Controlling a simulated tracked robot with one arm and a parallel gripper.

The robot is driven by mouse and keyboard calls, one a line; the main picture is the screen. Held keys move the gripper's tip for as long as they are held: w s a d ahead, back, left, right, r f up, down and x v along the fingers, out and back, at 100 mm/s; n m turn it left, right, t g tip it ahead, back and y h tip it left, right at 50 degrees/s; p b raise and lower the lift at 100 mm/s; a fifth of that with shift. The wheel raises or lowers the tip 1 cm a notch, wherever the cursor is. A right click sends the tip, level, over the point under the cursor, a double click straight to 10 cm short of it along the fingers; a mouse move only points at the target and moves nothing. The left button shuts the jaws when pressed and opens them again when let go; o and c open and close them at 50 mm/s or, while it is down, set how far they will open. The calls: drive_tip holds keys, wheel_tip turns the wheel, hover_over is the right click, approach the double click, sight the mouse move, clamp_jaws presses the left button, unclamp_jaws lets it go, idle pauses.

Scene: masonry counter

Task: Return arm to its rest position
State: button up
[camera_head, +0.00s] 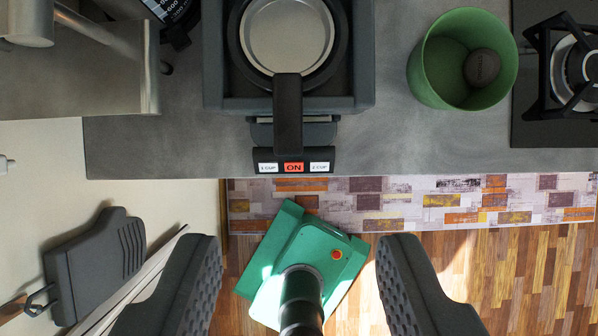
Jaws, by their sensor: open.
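My gripper (299,285) shows at the bottom of the view, its two dark textured fingers wide apart with nothing between them. It hangs in front of the counter (400,150), over the floor side.
A coffee machine (290,95) with a black-handled pan-like part and an ON button stands on the counter. Right of it are a green bin (425,85) holding a dark round object and a gas hob (540,130). A dark grey object (95,262) is at lower left.

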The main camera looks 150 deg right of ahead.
drive_tip(key=w+d+r+m+t+b, duration=0.25)
drive_tip(key=d+r, duration=0.35)
drive_tip(key=d, duration=0.3)
drive_tip(key=w+d+r+m+t+b, duration=0.1)
drive_tip(key=d+r+t+b, duration=0.1)
drive_tip(key=d+r+t, duration=0.35)
drive_tip(key=s+d+r+m+t+h+b, duration=0.1)
drive_tip(key=s+d+r, duration=0.1)
drive_tip(key=d+r, duration=0.3)
drive_tip(key=s+d+r+m+t+h+b, duration=0.1)
drive_tip(key=s+d+r+t, duration=0.1)
drive_tip(key=d+r, duration=0.3)
drive_tip(key=d, duration=0.4)
drive_tip(key=shift+s+d+r+t, duration=0.3)
drive_tip(key=shift+s+r, duration=0.05)
drive_tip(key=shift+s, duration=0.05)
drive_tip(key=shift+m, duration=0.25)
